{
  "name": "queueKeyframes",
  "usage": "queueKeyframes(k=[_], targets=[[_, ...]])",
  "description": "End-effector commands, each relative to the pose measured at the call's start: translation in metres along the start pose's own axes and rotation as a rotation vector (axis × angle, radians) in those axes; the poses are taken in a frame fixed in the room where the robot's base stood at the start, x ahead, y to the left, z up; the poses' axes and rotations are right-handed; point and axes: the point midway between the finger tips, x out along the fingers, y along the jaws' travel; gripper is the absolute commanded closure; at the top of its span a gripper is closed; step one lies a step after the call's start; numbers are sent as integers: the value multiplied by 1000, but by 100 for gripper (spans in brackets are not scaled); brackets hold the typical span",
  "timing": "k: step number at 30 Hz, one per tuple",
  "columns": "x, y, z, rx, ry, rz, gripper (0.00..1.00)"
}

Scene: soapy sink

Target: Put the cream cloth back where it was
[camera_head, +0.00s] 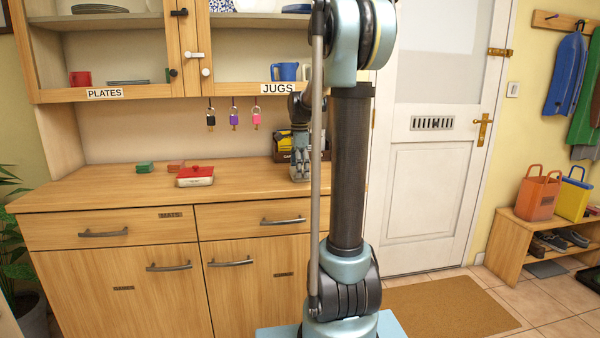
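I see no cream cloth that I can make out in the head view. My gripper (300,172) points down over the right part of the wooden dresser top (110,190), partly behind my own arm. Its fingers are small and close to the worktop, and I cannot tell whether they are open or hold anything. The area behind my arm is hidden.
A cream dish with a red lid (195,176) and small green (144,167) and reddish (176,166) blocks stand on the worktop. A yellow-and-black item (283,145) is beside my gripper. Keys (234,118) hang above. The worktop's left front is clear.

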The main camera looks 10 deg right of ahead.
Motion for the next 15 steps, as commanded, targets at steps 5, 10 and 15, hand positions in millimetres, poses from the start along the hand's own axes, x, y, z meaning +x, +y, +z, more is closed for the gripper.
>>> queueKeyframes(k=[5, 10, 15], targets=[[1, 0, 0, 1, 0, 0, 0], [1, 0, 0, 1, 0, 0, 0], [1, 0, -1, 1, 0, 0, 0]])
